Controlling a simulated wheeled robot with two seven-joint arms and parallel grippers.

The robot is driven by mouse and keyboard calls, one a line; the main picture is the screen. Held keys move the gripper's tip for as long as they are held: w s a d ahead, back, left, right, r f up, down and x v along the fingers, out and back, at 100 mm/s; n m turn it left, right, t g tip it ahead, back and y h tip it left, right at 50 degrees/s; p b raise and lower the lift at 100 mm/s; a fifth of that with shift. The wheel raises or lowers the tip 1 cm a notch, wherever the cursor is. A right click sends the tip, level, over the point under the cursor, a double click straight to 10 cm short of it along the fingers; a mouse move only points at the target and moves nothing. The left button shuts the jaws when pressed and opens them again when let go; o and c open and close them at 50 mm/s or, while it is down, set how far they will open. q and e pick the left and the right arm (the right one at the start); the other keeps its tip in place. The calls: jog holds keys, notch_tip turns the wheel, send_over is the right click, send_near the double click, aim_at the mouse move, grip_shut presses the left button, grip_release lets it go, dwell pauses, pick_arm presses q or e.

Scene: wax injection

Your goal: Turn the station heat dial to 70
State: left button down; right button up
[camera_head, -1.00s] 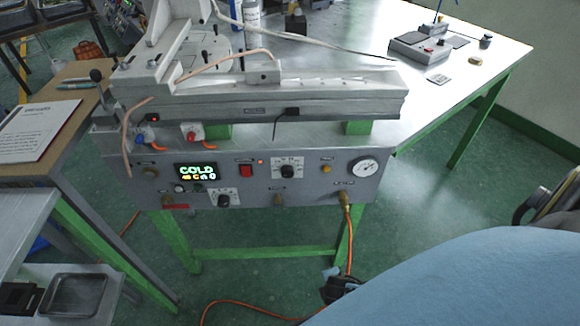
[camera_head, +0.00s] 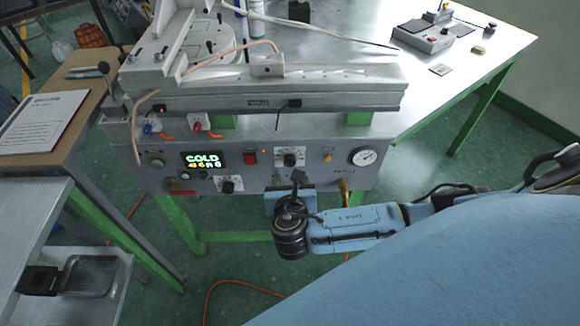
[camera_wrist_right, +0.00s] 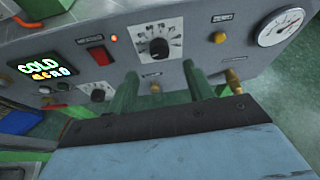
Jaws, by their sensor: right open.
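The station's front panel (camera_head: 350,178) carries two black dials on white scale plates. The upper dial (camera_head: 290,158) is right of the red switch; the lower dial (camera_head: 228,185) is below the display. Their labels are too small to read, so I cannot tell which is heat, nor their settings. The display (camera_head: 206,160) reads COLD. My right gripper (camera_head: 290,180) is just below the upper dial, in front of the panel. In the right wrist view its two fingers (camera_wrist_right: 160,70) are apart and empty, below the upper dial (camera_wrist_right: 158,47). My left gripper is out of view.
A red switch (camera_head: 250,159) and a pressure gauge (camera_head: 364,156) flank the upper dial. Brass fittings stick out along the panel's lower edge. A grey beam (camera_head: 330,97) lies above the panel. An orange hose runs on the floor.

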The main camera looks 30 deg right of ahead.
aim_at(290, 163)
jog(key=b+x, duration=0.1)
jog(key=x, duration=0.5)
jog(key=shift+w+d+f, duration=0.1)
jog(key=shift+w+f, duration=0.05)
jog(key=shift+w+d+f+b, duration=0.2)
jog(key=shift+w+d+b, duration=0.15)
jog(key=shift+w, duration=0.15)
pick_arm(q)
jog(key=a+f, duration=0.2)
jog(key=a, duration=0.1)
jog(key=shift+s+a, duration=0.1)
pick_arm(e)
jog(key=shift+c, duration=0.4)
jog(key=c, duration=0.9)
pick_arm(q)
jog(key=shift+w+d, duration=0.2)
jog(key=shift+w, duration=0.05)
